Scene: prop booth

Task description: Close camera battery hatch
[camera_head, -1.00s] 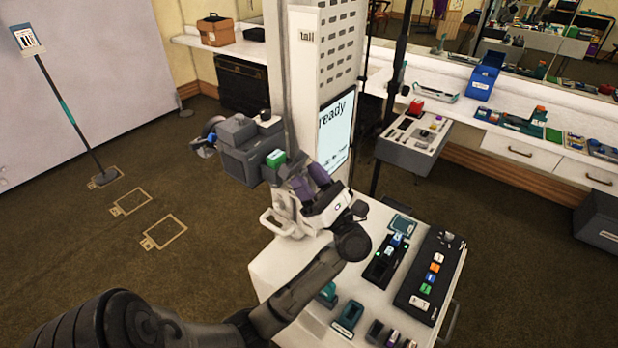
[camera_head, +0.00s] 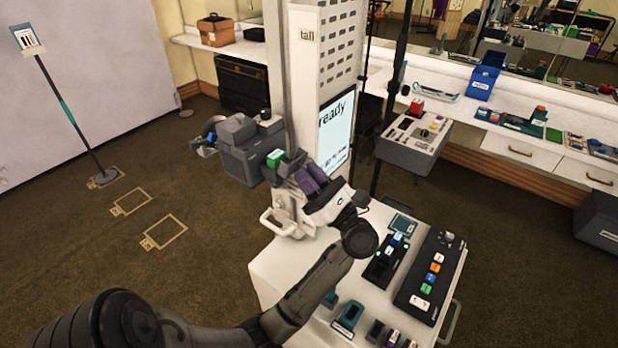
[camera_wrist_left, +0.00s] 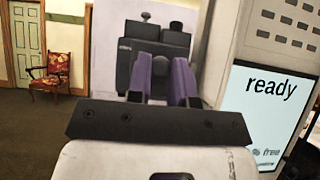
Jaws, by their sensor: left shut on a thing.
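The dark grey camera (camera_head: 241,160) is mounted beside the tall white column, with a green block (camera_head: 275,158) at its right end. In the left wrist view the camera (camera_wrist_left: 128,58) is dark grey with knobs on top. My left gripper (camera_head: 296,172) has purple fingers and reaches the camera's right end. Its fingers (camera_wrist_left: 168,68) are shut on a dark part there, apparently the battery hatch. The fingers hide most of that part, so its angle cannot be told. My right gripper is not in view.
The white column with a "ready" screen (camera_head: 337,132) stands close to the right of my gripper. A white cart (camera_head: 275,272) below holds several devices, including a dark control panel (camera_head: 437,270). Open floor lies left, with marked frames (camera_head: 165,232).

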